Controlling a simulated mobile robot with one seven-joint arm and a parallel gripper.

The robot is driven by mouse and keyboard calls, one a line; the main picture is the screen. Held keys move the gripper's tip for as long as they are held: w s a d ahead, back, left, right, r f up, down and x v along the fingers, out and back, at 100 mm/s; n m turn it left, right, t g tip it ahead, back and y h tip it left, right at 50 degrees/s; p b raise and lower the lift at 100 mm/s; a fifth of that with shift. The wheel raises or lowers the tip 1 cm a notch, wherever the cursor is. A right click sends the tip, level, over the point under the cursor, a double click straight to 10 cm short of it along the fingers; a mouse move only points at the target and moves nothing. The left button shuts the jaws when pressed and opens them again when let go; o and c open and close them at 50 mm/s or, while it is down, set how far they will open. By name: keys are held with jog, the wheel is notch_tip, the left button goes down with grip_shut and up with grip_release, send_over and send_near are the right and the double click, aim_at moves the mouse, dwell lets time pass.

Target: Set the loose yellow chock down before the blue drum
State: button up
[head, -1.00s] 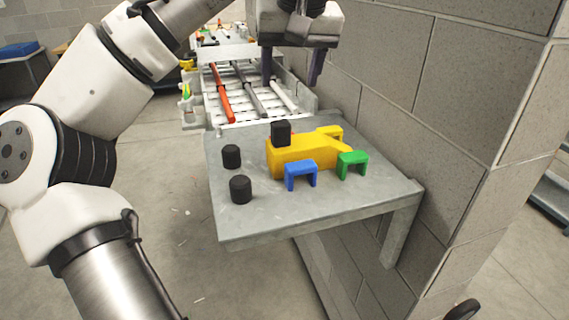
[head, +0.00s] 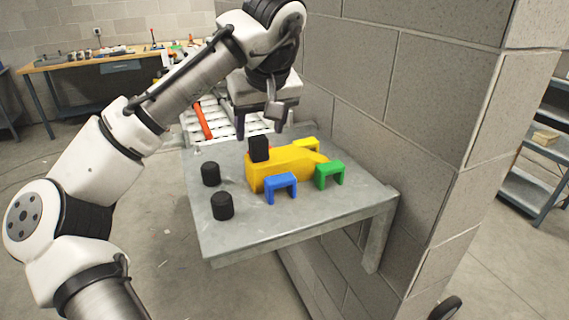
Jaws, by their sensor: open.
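A yellow arch-shaped piece (head: 308,145) stands at the back of the grey metal table (head: 240,240), partly hidden behind a large yellow body (head: 267,179). I cannot tell whether this arch is loose or joined to the body. A black block (head: 259,148) stands at the body's left end. A blue arch (head: 281,186) and a green arch (head: 329,175) stand along its near side. My gripper (head: 264,128) points down above the table's far part, behind the black block; its dark fingers are apart with nothing seen between them. I see no blue drum.
Two black cylinders (head: 211,173) (head: 222,206) stand on the table's left. A white slatted rack with an orange bar (head: 203,122) lies beyond. A block wall (head: 420,110) borders the right side. The table's front is bare.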

aim_at(259, 138)
jog(key=shift+s+p+x, duration=0.15)
jog(key=shift+p+x, duration=0.35)
jog(key=shift+x, duration=0.75)
jog(key=shift+s+p+x, duration=0.15)
jog(key=shift+p+x, duration=0.3)
jog(key=shift+x, duration=0.8)
jog(key=shift+f, duration=0.1)
jog(key=shift+c, duration=0.5)
grip_shut()
